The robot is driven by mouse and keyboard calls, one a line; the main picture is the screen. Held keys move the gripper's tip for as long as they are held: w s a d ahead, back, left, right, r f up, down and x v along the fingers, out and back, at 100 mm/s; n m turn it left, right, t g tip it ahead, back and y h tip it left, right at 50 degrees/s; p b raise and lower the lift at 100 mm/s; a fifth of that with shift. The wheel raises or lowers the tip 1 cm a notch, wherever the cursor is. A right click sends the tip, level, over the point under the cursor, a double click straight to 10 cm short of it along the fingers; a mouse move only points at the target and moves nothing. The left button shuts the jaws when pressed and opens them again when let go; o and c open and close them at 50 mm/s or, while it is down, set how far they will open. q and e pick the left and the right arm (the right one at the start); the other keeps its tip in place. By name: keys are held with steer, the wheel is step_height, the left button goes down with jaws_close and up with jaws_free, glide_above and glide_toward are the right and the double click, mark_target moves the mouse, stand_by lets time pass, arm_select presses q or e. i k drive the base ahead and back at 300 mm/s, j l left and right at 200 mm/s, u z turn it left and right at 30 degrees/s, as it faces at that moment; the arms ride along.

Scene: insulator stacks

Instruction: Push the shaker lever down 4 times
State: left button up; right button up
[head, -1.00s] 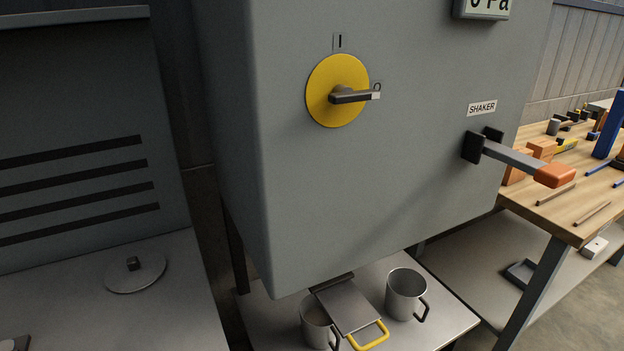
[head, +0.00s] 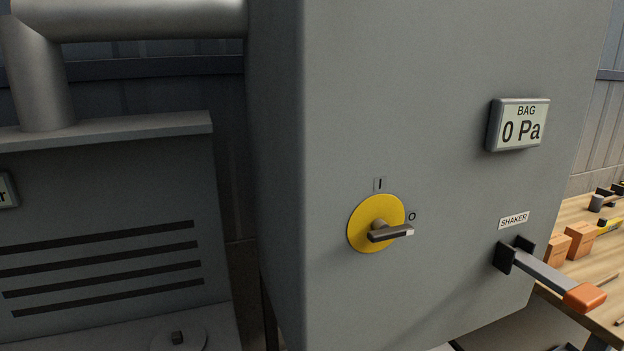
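The shaker lever (head: 545,272) sticks out from the front of the grey cabinet (head: 420,90) at the lower right. It has a dark mount, a grey bar and an orange end (head: 585,297). The bar slants slightly downward in the picture, toward the right. A white label reading SHAKER (head: 514,220) is just above it. Neither of my grippers shows in the head view, and nothing touches the lever.
A yellow rotary switch (head: 364,232) has its handle pointing toward O. A display (head: 520,124) reads BAG 0 Pa. A wooden workbench (head: 590,262) with blocks and tools stands behind the lever at the right. A slotted grey unit (head: 110,215) and large pipe (head: 150,18) are at left.

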mark_target(585, 298)
steer(key=z, duration=1.3)
